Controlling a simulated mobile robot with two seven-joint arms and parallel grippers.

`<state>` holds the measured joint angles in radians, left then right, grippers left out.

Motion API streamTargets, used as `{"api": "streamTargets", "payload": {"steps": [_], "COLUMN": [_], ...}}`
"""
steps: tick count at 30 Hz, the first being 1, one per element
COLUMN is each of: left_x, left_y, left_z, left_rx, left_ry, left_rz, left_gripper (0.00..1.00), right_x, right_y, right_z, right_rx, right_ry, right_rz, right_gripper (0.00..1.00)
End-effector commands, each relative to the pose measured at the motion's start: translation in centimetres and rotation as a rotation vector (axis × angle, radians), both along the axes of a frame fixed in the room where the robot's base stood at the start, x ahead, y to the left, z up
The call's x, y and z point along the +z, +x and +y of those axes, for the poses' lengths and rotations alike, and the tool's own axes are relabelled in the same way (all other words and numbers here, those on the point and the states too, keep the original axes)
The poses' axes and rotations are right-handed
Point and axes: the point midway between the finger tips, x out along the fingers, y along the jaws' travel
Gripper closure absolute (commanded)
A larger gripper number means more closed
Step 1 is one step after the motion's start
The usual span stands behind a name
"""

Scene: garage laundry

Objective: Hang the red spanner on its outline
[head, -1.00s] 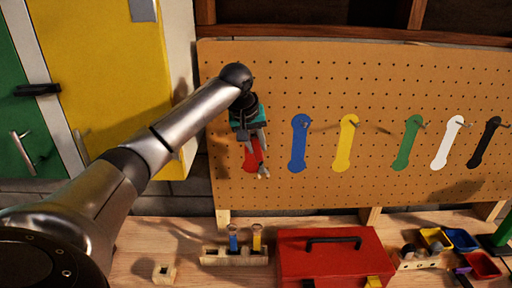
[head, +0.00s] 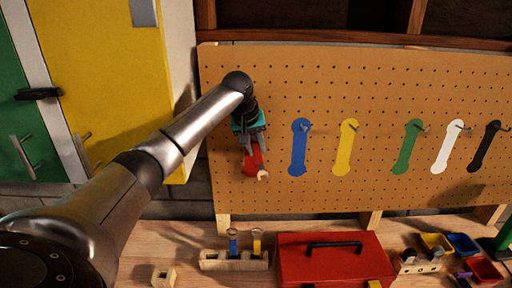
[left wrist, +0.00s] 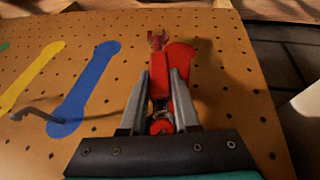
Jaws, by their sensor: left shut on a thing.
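My left gripper (head: 256,150) is at the left end of the pegboard, shut on the red spanner (left wrist: 159,85). In the left wrist view the spanner lies lengthwise between the two fingers, its open jaw beyond the fingertips and its ring end near the palm. The red outline (left wrist: 182,62) shows just behind and right of the spanner; in the head view the outline (head: 250,167) is mostly covered by the gripper. The red outline's hook is hidden. Whether the spanner touches the board I cannot tell.
Blue (head: 299,148), yellow (head: 346,148), green, white and black outlines with hooks run right along the pegboard (head: 350,90). Below are a wooden rack (head: 213,262) with two spanners, a red toolbox (head: 298,265) and small bins. A yellow cabinet (head: 100,70) stands left.

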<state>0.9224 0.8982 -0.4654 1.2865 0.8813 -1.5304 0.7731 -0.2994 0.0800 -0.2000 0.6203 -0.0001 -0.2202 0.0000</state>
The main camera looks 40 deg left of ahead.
Motion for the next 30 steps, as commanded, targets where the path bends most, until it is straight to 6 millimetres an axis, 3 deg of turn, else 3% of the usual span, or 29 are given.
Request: {"api": "streamTargets", "payload": {"steps": [10, 11, 20, 30], "left_x": [0.03, 0.03, 0.02, 0.45], "left_y": [-0.01, -0.01, -0.01, -0.23], "left_z": [0.00, 0.00, 0.01, -0.03], "left_rx": [0.000, 0.000, 0.000, 0.000], "left_ry": [0.000, 0.000, 0.000, 0.000], "left_rz": [0.000, 0.000, 0.000, 0.000], "left_gripper": [1.00, 0.68, 0.35, 0.35], "right_x": [0.00, 0.00, 0.00, -0.14], "right_y": [-0.02, -0.02, -0.03, -0.05], "right_z": [-0.02, -0.02, -0.03, -0.03], "right_rx": [0.000, 0.000, 0.000, 0.000], "right_ry": [0.000, 0.000, 0.000, 0.000], "right_rz": [0.000, 0.000, 0.000, 0.001], "right_gripper": [0.00, 0.00, 0.00, 0.00]}}
